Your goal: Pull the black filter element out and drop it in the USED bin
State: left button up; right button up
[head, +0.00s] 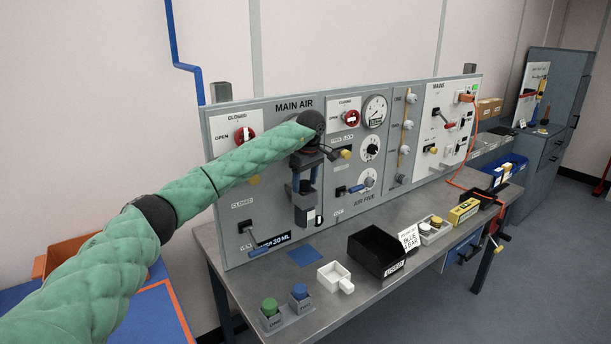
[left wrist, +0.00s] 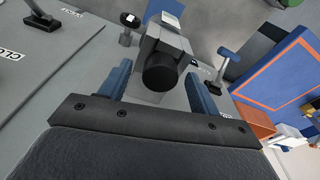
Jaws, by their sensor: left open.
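The black filter element (left wrist: 160,72) shows in the left wrist view as a round black end sticking out of a grey housing (left wrist: 170,42). My left gripper (left wrist: 158,70) is open, with one blue finger on each side of the element; I cannot tell whether either touches it. In the head view my left gripper (head: 304,180) is at the panel, in front of the grey filter housing (head: 304,212), and it hides most of the element. The black USED bin (head: 372,256) stands on the bench to the right, and its inside looks empty. My right gripper is not in view.
The panel (head: 228,196) carries levers, red knobs and a gauge (head: 375,110).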

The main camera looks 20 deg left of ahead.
aim_at(305, 182)
pick_arm(q)
jog(key=c, duration=1.2)
jog(key=shift+o, duration=0.2)
jog(key=shift+r+p, duration=0.95)
jog(key=shift+r, duration=2.2)
jog(key=shift+r, duration=0.1)
jog(key=shift+r+p, duration=0.7)
jog(key=shift+r, duration=1.15)
